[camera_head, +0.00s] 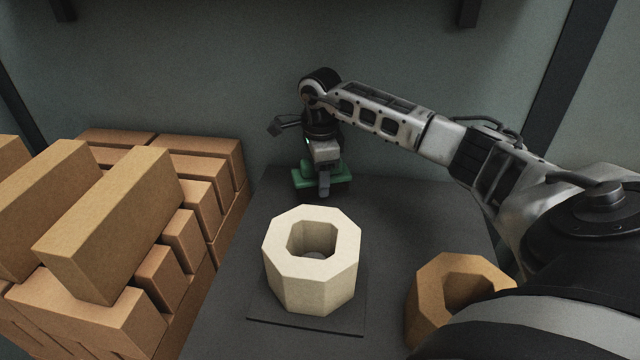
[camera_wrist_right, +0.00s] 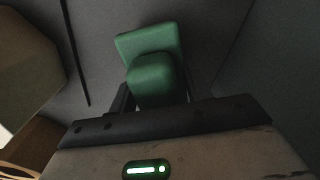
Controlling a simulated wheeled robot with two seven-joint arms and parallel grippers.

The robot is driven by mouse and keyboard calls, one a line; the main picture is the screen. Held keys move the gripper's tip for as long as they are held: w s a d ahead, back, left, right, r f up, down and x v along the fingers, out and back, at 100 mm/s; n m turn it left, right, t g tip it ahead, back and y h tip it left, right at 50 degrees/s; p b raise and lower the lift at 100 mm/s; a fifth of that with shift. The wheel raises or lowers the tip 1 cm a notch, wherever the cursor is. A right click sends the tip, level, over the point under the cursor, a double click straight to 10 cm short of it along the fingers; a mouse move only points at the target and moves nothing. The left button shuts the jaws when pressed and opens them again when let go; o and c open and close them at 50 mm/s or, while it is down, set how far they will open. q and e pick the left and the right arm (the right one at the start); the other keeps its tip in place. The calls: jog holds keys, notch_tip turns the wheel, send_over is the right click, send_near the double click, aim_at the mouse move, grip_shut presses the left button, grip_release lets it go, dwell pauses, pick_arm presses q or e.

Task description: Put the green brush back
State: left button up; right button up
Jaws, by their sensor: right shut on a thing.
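The green brush (camera_head: 338,180) is at the far end of the dark table, close to the back wall. My right gripper (camera_head: 324,188) reaches down over it from above and is shut on it. In the right wrist view the green brush (camera_wrist_right: 152,72) sits between the dark fingers, its block-like grip toward the camera and its wider base beyond. Whether the brush touches the table or is slightly above it, I cannot tell. My left gripper is not in view.
A cream octagonal hollow block (camera_head: 312,290) stands on a dark square plate in the table's middle. A brown hollow block (camera_head: 430,290) is at the front right, partly behind my arm. Stacked bricks (camera_head: 110,240) fill the left. The dark table (camera_head: 410,215) is clear at centre right.

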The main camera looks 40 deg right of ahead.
jog(key=shift+f, duration=1.1)
jog(key=shift+f, duration=0.2)
jog(key=o, duration=1.2)
notch_tip(320, 180, up, 12)
jog(key=shift+r+p, duration=0.25)
jog(key=shift+p, duration=0.1)
